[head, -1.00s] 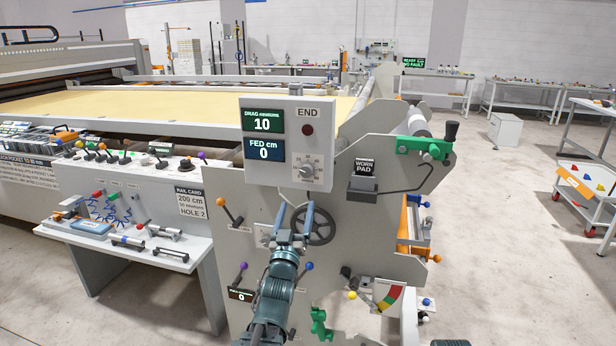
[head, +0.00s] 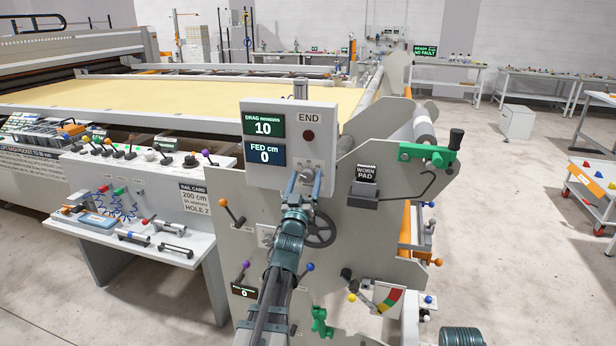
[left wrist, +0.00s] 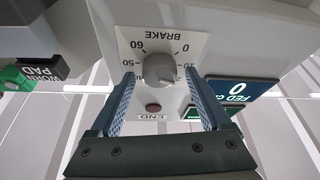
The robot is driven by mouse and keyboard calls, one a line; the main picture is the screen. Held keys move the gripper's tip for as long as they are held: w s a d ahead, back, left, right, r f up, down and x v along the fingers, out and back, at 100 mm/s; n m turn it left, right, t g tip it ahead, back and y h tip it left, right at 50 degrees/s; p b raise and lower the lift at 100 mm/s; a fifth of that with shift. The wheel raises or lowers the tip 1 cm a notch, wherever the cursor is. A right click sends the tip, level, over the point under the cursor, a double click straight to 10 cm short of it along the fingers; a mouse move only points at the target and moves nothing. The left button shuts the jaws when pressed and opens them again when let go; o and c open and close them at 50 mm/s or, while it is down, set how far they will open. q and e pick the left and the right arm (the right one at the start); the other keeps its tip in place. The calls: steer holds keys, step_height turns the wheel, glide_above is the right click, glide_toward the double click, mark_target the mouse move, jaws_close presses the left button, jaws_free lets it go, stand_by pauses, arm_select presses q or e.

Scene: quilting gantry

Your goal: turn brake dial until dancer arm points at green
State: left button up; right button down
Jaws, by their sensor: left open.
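The brake dial (left wrist: 158,70) is a grey round knob on a white scale plate marked BRAKE, seen upside down in the left wrist view. Its pointer appears to face the low numbers. My left gripper (left wrist: 158,80) is open, with one blue finger on each side of the dial; I cannot tell whether they touch it. In the head view my left gripper (head: 306,177) reaches up to the control box (head: 288,118) and partly hides the dial. The red, yellow and green sector (head: 388,302) is low on the end panel. Where the dancer arm points is too small to tell.
The drag display (head: 264,125) reads 10 and the fed display (head: 265,154) reads 0. A black handwheel (head: 320,231) is behind my left arm. An orange-knobbed lever (head: 231,212) is left of it, and a green crank (head: 430,154) is at right.

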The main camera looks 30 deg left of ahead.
arm_select(q)
steer(key=shift+c, duration=0.2)
jaws_close()
steer(key=shift+m, duration=0.5)
steer(key=m+h, duration=0.2)
steer(key=m, duration=0.1)
steer(key=shift+m+t+h, duration=0.3)
steer(key=shift+m+h, duration=0.1)
steer(key=shift+m+h+p, duration=0.3)
steer(key=shift+m+h, duration=1)
steer(key=shift+m, duration=1.3)
steer(key=shift+o, duration=0.2)
jaws_free()
